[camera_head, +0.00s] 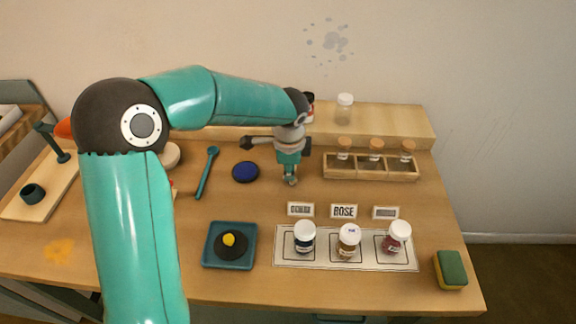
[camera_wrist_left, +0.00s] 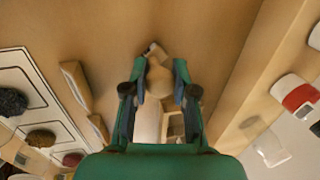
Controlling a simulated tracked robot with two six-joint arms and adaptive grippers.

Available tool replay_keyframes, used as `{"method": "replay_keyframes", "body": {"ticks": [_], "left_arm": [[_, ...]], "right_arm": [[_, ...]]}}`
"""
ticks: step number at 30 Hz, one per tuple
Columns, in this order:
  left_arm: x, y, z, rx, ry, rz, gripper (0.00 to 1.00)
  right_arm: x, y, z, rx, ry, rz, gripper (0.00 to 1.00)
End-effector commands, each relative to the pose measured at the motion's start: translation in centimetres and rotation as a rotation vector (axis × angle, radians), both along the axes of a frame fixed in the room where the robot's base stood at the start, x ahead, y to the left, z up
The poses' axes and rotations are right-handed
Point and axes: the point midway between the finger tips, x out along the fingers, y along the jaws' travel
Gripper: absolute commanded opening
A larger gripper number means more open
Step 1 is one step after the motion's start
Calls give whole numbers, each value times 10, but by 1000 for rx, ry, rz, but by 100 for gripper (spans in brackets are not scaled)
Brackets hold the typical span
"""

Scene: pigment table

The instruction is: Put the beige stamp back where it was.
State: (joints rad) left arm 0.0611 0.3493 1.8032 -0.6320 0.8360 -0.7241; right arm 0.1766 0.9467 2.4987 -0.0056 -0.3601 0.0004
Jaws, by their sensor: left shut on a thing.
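My left gripper (camera_head: 289,168) points down over the middle of the table, between the blue disc and the wooden rack. It is shut on the beige stamp (camera_head: 290,180), whose lower end shows just below the fingers. In the left wrist view the stamp's rounded beige part (camera_wrist_left: 158,80) sits between the two fingertips. The fingers hide part of the stamp, and I cannot tell whether its bottom touches the table. My right gripper is not in view.
A dark blue disc (camera_head: 245,172) lies left of the gripper. A wooden rack (camera_head: 371,174) with corked vials stands right. Three name cards (camera_head: 343,212) and a white mat (camera_head: 285,258) with three jars are in front. A teal tray (camera_head: 211,258) and sponge (camera_head: 452,270) lie nearer the front.

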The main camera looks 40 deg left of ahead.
Motion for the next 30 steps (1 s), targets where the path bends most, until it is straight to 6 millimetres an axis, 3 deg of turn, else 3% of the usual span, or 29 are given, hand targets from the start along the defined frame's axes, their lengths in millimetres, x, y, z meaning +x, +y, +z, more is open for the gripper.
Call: {"method": "replay_keyframes", "body": {"ticks": [9, 10, 14, 23, 30], "left_arm": [[0, 0, -3, 0, -1, 1, 5], [0, 0, -2, 0, -1, 1, 32], [0, 0, -2, 0, -1, 1, 52], [0, 1, 0, 0, -1, 2, 52], [-3, -2, 20, 0, -6, 2, 52]], "right_arm": [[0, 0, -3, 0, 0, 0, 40], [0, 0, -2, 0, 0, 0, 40], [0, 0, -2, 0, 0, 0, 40], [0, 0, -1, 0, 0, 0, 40], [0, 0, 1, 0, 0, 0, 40]]}}
